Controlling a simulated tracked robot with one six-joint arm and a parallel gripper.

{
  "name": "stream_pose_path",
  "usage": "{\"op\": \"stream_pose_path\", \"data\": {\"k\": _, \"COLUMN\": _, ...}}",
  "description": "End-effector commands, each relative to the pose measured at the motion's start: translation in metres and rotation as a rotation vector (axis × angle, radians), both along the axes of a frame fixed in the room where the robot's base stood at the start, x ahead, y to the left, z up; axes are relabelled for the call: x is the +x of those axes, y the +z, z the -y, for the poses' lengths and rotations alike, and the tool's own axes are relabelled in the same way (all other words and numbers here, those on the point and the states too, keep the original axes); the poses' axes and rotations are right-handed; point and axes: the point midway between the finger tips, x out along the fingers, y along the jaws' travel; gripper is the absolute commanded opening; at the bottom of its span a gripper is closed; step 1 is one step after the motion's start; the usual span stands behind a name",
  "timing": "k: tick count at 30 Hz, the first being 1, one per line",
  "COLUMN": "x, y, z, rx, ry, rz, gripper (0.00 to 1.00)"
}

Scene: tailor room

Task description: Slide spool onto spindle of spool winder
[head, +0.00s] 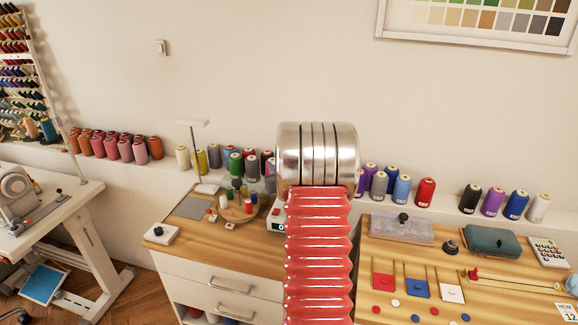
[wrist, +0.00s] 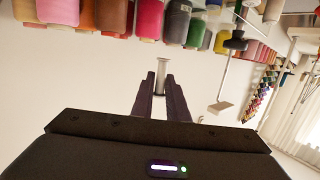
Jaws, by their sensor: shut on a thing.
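In the wrist view, which looks upside down, my gripper (wrist: 160,82) is shut on a small pale spool-like piece (wrist: 161,68) with a wider flange at its end. It shows between the two dark fingers, against the plain wall. In the head view my own arm fills the middle and hides my gripper and the spool. A white device (head: 279,211) with a small green display stands on the wooden table, half hidden behind my arm. I cannot tell whether it is the spool winder, and I make out no spindle clearly. The held piece touches nothing but the fingers.
A tall white thread stand (head: 193,152) and a round wooden spool holder (head: 238,212) stand on the left table. A white box with a black knob (head: 162,234) sits at its front corner. Thread cones (head: 401,190) line the ledge. The right table (head: 377,268) carries several items.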

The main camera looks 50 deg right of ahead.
Motion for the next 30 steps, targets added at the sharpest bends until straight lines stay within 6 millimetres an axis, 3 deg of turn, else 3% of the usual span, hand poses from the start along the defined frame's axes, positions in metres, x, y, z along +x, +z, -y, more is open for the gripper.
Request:
{"op": "stream_pose_path", "data": {"k": 3, "x": -0.021, "y": 0.001, "z": 0.029, "rx": -0.004, "ry": -0.035, "rz": -0.005, "gripper": 0.0}}
{"op": "stream_pose_path", "data": {"k": 7, "x": -0.031, "y": 0.002, "z": 0.042, "rx": -0.005, "ry": -0.051, "rz": -0.008, "gripper": 0.0}}
{"op": "stream_pose_path", "data": {"k": 30, "x": -0.032, "y": -0.007, "z": 0.044, "rx": -0.004, "ry": -0.052, "rz": -0.01, "gripper": 0.0}}
